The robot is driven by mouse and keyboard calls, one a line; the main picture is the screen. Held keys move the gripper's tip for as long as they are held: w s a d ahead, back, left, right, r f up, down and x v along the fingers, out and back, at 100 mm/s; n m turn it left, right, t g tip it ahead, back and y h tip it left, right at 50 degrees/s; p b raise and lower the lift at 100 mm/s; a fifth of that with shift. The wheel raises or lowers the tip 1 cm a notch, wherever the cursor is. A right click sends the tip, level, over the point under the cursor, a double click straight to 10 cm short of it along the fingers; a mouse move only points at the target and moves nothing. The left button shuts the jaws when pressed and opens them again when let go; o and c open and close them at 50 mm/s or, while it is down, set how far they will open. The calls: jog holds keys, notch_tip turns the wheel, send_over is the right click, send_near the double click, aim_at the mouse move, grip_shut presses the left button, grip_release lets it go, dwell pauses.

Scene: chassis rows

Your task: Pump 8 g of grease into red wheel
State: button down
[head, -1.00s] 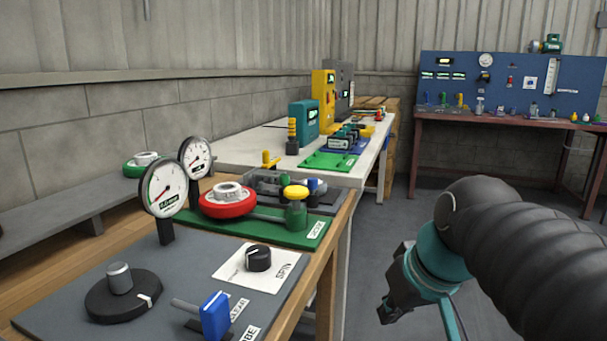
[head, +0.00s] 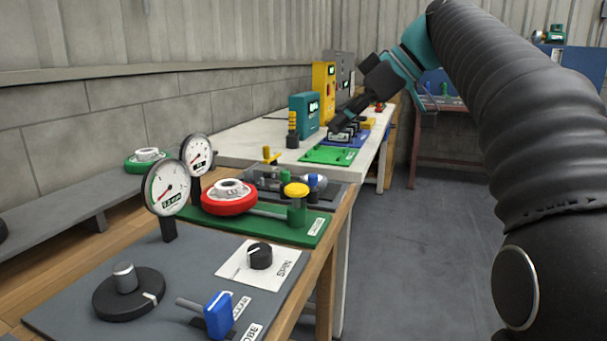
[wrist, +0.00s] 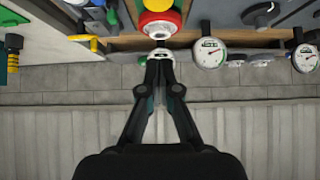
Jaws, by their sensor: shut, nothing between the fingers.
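The red wheel (head: 228,203) with a pale hub lies on the green plate (head: 262,232) on the near bench. It also shows at the top of the wrist view (wrist: 158,22). A green post with a yellow knob (head: 296,190) stands to its right, joined to the wheel side by a grey rod. Two round dial gauges, a near one (head: 167,188) and a far one (head: 197,155), stand left of and behind the wheel. My gripper (head: 334,126) is shut and empty, raised above the benches, pointing down-left. Its fingertips (wrist: 160,58) meet in the wrist view, apart from the red wheel.
A black hand wheel (head: 128,292), a black SPIN knob (head: 260,256) and a blue lever (head: 218,314) sit on the near panel. A green wheel (head: 147,160) lies on the left shelf. The white table (head: 265,143) behind holds several devices. The grey floor at right is open.

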jog(key=b, duration=0.1)
send_over(305, 189)
jog(key=f, duration=0.7)
jog(key=shift+w+a+f, duration=0.15)
jog(key=shift+a, duration=0.1)
notch_tip(305, 189, down, 2)
jog(key=shift+d+f+b, duration=0.1)
jog(key=shift+f+b, duration=0.1)
jog(key=shift+b, duration=0.15)
jog(key=shift+f, duration=0.75)
jog(key=shift+f+b, duration=1.3)
jog(key=shift+f, duration=0.25)
